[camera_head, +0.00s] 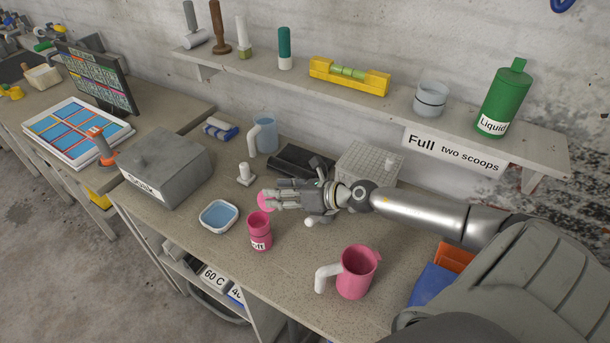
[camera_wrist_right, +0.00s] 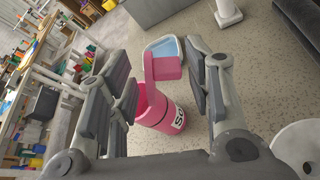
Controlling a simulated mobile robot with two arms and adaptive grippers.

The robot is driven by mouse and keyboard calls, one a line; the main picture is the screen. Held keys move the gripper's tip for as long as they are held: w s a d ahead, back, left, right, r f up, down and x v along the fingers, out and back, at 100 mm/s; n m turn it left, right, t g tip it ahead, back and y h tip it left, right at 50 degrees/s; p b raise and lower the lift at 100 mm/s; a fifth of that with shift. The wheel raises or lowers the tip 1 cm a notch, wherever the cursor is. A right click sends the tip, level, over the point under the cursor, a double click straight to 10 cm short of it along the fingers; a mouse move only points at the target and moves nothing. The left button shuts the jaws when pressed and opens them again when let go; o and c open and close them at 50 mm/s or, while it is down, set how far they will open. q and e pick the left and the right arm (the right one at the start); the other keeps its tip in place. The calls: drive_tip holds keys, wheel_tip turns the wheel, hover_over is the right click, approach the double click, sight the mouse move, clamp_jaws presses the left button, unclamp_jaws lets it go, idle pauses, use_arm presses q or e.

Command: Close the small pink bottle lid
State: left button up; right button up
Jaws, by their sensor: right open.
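The small pink bottle (camera_head: 260,236) stands upright on the speckled worktop with a white label. In the wrist view the bottle (camera_wrist_right: 158,112) shows its open mouth. Its pink lid (camera_wrist_right: 165,69) stands raised beyond the mouth and seems joined to the bottle at one side. In the head view the lid (camera_head: 264,202) shows as a pink patch at the fingertips, partly hidden. My right gripper (camera_head: 275,201) reaches in from the right, just behind the bottle. In the wrist view its fingers (camera_wrist_right: 160,78) are spread apart on either side of the lid; contact is unclear. My left gripper is out of view.
A blue-filled dish (camera_head: 219,216) sits left of the bottle and a pink mug (camera_head: 356,272) to the right. A white stand (camera_head: 246,174), a clear jug (camera_head: 265,135) and a grey box (camera_head: 166,167) stand behind. The shelf (camera_head: 400,108) runs above the worktop.

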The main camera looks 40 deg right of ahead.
drive_tip(key=v, duration=1)
idle(0.4)
